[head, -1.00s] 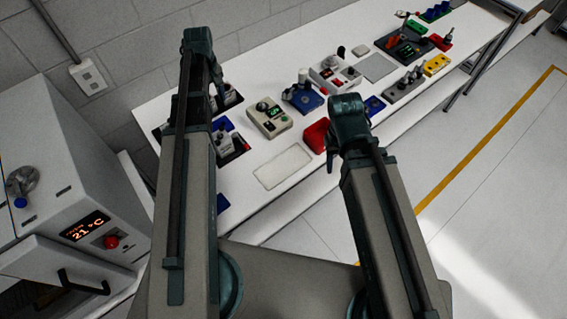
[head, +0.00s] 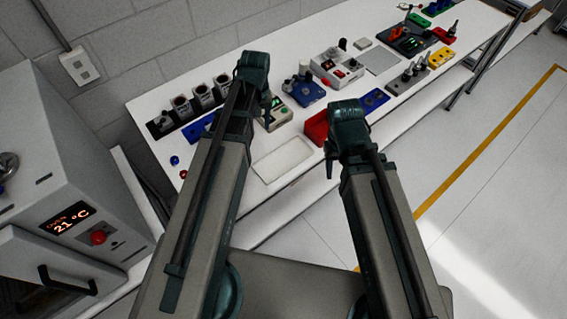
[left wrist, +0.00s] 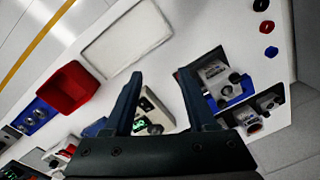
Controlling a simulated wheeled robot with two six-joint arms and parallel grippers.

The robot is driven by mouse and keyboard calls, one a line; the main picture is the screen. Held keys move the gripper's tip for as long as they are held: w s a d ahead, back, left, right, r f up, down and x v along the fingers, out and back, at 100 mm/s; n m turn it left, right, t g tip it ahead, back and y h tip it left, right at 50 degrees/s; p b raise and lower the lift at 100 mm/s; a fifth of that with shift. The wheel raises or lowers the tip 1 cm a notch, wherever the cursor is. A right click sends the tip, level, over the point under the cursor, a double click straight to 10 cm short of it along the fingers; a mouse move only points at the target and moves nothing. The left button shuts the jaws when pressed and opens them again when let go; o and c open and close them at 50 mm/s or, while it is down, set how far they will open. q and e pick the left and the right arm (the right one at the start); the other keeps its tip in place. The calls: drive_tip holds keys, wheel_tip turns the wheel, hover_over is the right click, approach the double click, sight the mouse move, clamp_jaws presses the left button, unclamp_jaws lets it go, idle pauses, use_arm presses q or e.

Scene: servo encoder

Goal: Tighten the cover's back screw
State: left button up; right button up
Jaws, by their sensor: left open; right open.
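I cannot make out the cover or its back screw for certain in either view. My left gripper (head: 267,108) is over the bench near a beige box with a green display (head: 277,118). In the left wrist view its two dark fingers (left wrist: 160,74) are apart and empty, with the beige box (left wrist: 150,112) partly hidden between and behind them. A blue base with a grey block and dark knob (left wrist: 222,88) lies just right of the fingers. My right gripper (head: 331,163) hangs at the bench's front edge near a red bin (head: 316,128); its fingers are mostly hidden.
A pale tray (head: 282,162) lies on the white bench, with bare surface around it. Several dark units with round tops (head: 181,105) line the back left. More devices fill the right. An oven-like cabinet with a temperature display (head: 70,217) stands at left.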

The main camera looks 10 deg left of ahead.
use_arm(q)
drive_tip(key=s+d+f+m+b, duration=0.5)
drive_tip(key=s+d, duration=0.3)
drive_tip(key=d, duration=0.1)
drive_tip(key=shift+d+f+y, duration=0.3)
drive_tip(key=shift+d, duration=0.05)
